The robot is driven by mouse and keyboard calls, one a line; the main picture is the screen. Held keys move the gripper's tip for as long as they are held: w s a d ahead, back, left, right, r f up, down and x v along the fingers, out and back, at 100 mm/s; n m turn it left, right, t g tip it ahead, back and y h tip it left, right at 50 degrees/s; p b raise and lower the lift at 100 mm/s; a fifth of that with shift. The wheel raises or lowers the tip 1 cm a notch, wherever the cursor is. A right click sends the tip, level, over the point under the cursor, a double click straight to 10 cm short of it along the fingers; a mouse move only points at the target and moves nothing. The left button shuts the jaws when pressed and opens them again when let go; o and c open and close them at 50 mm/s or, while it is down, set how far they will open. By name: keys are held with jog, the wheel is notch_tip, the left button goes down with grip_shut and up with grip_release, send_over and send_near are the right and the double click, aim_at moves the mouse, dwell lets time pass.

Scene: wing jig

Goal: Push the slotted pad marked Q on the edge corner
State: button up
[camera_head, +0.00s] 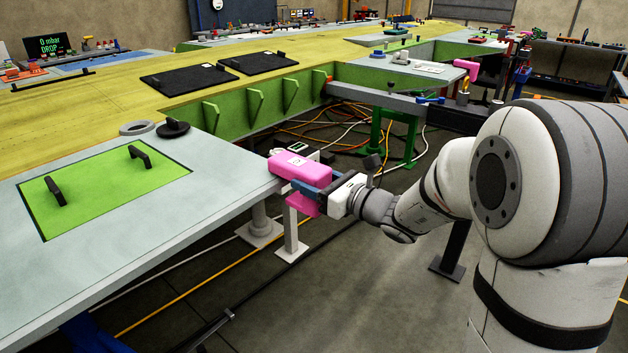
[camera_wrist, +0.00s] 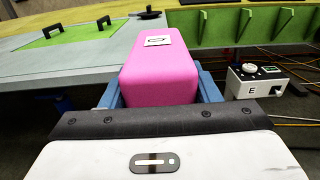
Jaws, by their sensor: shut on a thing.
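The slotted pad (camera_head: 299,168) is a bright pink block with a white label on top. In the wrist view the pink pad (camera_wrist: 162,77) fills the middle, and its label shows a dark mark too small to read surely. My gripper (camera_head: 318,188) is shut on the pad, with blue fingers on its two sides. The pad lies at the corner of the grey-white panel (camera_head: 232,187), its far end over or against the edge. I cannot tell how far the slot sits around the edge. The slot itself is hidden in the wrist view.
A white box marked E (camera_wrist: 254,80) stands right of the pad, beyond the corner. A black round knob (camera_head: 173,128) and a grey ring (camera_head: 137,128) lie on the panel. A green hatch with two handles (camera_head: 105,185) is to the left. Cables cross the floor below.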

jog(key=shift+w+a, duration=0.1)
jog(key=shift+f+b+x, duration=0.15)
jog(key=shift+b+x, duration=0.35)
jog(key=shift+x, duration=1)
jog(key=shift+f+b+x, duration=0.15)
jog(key=shift+b+x, duration=0.3)
jog(key=shift+x, duration=1.05)
jog(key=o, duration=1.1)
jog(key=shift+o, duration=0.2)
